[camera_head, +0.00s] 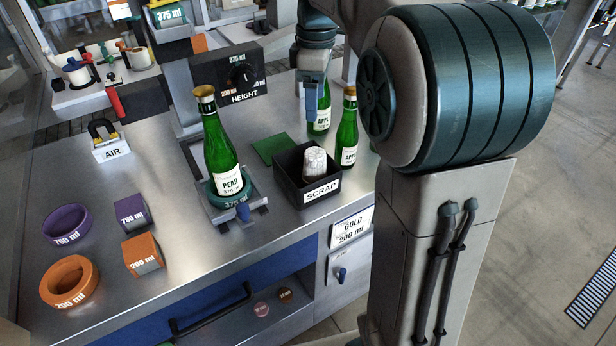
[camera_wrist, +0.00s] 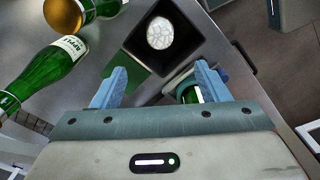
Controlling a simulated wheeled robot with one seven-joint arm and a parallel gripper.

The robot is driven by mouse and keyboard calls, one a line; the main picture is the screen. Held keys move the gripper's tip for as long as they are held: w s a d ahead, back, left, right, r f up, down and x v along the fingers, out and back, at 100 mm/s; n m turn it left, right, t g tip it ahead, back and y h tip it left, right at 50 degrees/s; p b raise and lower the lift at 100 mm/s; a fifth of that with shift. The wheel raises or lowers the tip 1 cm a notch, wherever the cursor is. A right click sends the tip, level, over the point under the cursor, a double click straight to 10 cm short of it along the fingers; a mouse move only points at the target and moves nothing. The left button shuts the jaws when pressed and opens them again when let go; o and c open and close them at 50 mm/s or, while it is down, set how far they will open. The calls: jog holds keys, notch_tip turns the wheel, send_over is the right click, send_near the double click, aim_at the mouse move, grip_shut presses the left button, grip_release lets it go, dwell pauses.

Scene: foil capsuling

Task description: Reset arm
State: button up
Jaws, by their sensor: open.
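My gripper (camera_wrist: 160,84) is open, with nothing between its two blue fingers in the wrist view. In the head view my gripper (camera_head: 311,100) hangs over the back right of the bench, in front of the apple bottles and partly hiding them. A green pear bottle (camera_head: 221,150) with a gold top stands upright in the green 375 ml holder (camera_head: 229,190). Two apple bottles stand at the right; one is the front right bottle (camera_head: 349,130). In the wrist view part of a green bottle (camera_wrist: 187,95) shows beside the right finger.
A black scrap bin (camera_head: 305,192) holds a crumpled whitish piece (camera_head: 315,160). A green pad (camera_head: 276,149) lies behind it. Purple (camera_head: 67,225) and orange (camera_head: 69,282) rings and matching blocks sit at the left. The height dial box (camera_head: 230,80) stands behind the pear bottle.

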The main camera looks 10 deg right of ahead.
jog(key=s+f+m+t, duration=0.1)
jog(key=s+f+m, duration=0.5)
jog(key=s, duration=0.4)
jog(key=s+f+m+t, duration=0.2)
jog(key=s+f+m, duration=0.3)
jog(key=s, duration=0.6)
jog(key=shift+s+f+m, duration=0.15)
jog(key=shift+f+m, duration=0.25)
jog(key=shift+m, duration=0.7)
